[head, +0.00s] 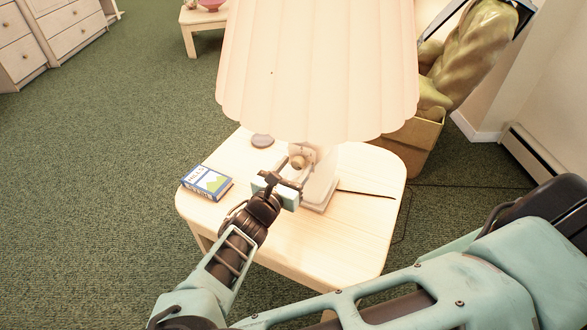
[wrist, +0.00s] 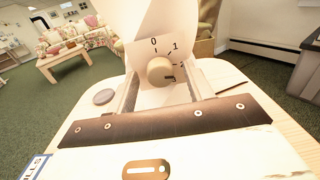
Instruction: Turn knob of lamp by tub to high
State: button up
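The lamp (head: 318,70) stands on a small pale wooden table (head: 345,245), with a wide pleated cream shade and a pale base. Its round tan knob (head: 297,161) sits on the front of the base and shows close up in the wrist view (wrist: 160,71). My gripper (head: 286,178) is in front of the knob. Its fingers are apart, one either side of the knob, with no clear contact visible. No tub is identifiable.
A blue and white book (head: 207,182) lies at the table's left edge, and a grey disc (head: 262,140) lies behind it. A cardboard box (head: 412,140) stands behind the table at the right. Open green carpet (head: 110,180) lies to the left.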

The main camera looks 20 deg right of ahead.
jog(key=c, duration=0.9)
jog(key=shift+r+m, duration=0.1)
jog(key=shift+m, duration=0.2)
jog(key=m+p, duration=0.2)
jog(key=m, duration=0.1)
jog(key=shift+m, duration=0.4)
jog(key=m+p, duration=0.1)
jog(key=m, duration=0.4)
jog(key=shift+y, duration=0.3)
jog(key=o, duration=1)
jog(key=shift+c, duration=0.2)
jog(key=shift+a, duration=0.1)
